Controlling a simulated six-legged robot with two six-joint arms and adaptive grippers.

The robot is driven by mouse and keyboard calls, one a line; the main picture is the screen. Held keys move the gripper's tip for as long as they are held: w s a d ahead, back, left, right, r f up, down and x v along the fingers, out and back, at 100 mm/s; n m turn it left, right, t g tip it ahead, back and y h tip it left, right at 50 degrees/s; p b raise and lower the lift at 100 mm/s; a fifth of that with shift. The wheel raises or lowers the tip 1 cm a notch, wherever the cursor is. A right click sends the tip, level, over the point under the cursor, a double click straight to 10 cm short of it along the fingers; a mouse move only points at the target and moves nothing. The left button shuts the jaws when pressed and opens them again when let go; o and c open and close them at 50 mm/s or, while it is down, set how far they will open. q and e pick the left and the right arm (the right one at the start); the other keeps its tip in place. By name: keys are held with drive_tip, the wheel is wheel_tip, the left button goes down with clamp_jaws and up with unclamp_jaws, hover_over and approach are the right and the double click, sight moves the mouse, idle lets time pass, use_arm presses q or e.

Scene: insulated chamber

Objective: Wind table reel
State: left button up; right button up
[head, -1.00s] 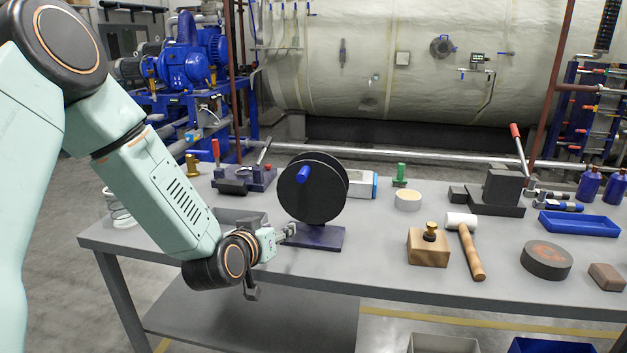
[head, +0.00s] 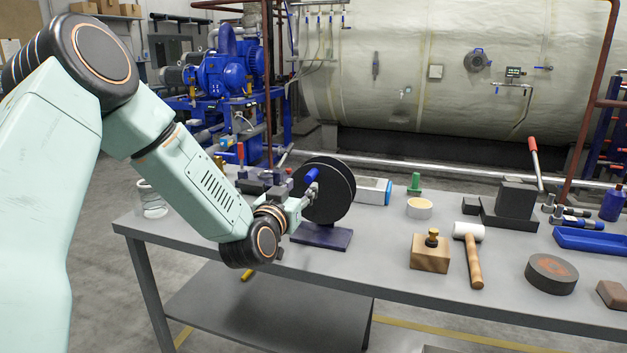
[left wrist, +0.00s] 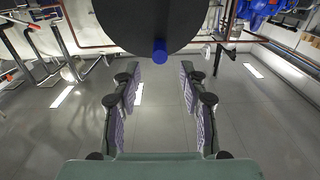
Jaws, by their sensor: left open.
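The table reel is a black disc drum (head: 330,192) on a dark purple base plate (head: 321,236), standing on the grey table. Its blue crank handle (head: 311,176) sticks out from the near face, high on the disc. My left gripper (head: 306,190) is close to the reel's near face, just below the handle. In the left wrist view the reel disc (left wrist: 150,20) fills the top, and the blue handle (left wrist: 160,52) lies ahead of and between the spread fingers (left wrist: 158,85). The gripper is open and empty. My right gripper is not in view.
The grey table (head: 385,265) also holds a wooden block with a brass knob (head: 431,252), a mallet (head: 472,255), a round dark disc (head: 551,273) and a blue tray (head: 590,241). A white-and-blue box (head: 373,191) stands just behind the reel.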

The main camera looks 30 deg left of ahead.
sight(306, 181)
use_arm(q)
drive_tip(key=x, duration=0.7)
drive_tip(key=shift+d+f+b, duration=0.1)
drive_tip(key=shift+b, duration=0.3)
drive_tip(key=shift+w+a, duration=0.15)
drive_tip(key=shift+a, duration=0.15)
drive_tip(key=shift+w+d, duration=0.15)
drive_tip(key=shift+d, duration=0.15)
drive_tip(key=shift+a, duration=0.25)
drive_tip(key=c, duration=0.6)
drive_tip(key=shift+d, duration=0.2)
clamp_jaws()
